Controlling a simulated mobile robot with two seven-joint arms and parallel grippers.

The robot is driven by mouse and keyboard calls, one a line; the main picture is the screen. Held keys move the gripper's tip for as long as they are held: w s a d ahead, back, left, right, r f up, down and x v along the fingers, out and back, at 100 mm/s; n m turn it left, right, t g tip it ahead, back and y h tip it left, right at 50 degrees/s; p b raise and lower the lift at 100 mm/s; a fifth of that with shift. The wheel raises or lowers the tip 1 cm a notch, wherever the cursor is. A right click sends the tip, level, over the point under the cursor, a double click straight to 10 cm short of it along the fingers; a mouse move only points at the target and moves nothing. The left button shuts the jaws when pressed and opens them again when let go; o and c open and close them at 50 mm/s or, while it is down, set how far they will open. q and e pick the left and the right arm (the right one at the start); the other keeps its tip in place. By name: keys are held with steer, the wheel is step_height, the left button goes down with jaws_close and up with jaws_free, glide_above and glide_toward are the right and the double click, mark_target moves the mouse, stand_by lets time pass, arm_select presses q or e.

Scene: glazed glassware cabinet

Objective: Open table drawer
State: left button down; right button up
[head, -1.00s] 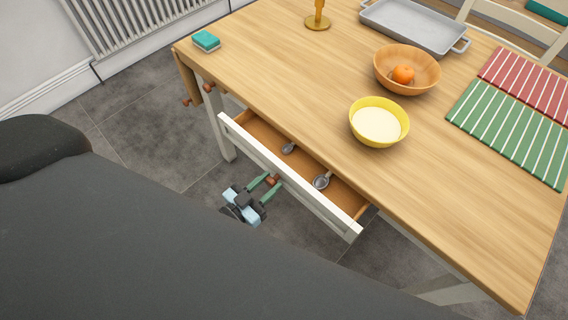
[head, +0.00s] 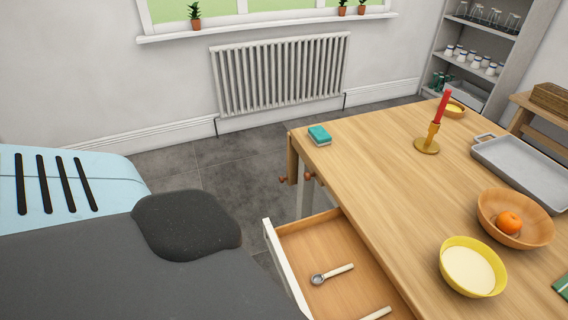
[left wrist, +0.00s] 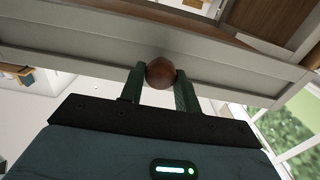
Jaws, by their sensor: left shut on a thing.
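The table drawer (head: 332,245) is pulled out from the wooden table (head: 380,170), its inside showing in the head view. A metal spoon with a pale handle (head: 334,273) lies in it, with part of another handle (head: 377,313) nearer the bottom edge. In the left wrist view, the pale drawer front (left wrist: 80,46) crosses the picture with a round brown knob (left wrist: 161,72). My left gripper (left wrist: 159,78) has its green fingers on either side of the knob, shut on it. The head view does not show either gripper; the drawer's near end is cut off.
On the tabletop are a yellow bowl (head: 473,268), a wooden bowl (head: 515,219) with an orange, a candle holder (head: 427,144), a grey tray (head: 520,170) and a sponge (head: 319,136). Grey floor (head: 235,160) is open between table and radiator (head: 283,75).

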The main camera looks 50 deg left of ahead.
arm_select(q)
steer(key=c, duration=1)
jaws_free()
steer(key=shift+c, duration=0.2)
steer(key=b+v, duration=0.1)
steer(key=v, duration=0.6)
steer(key=shift+s, duration=0.4)
steer(key=shift+a, duration=0.1)
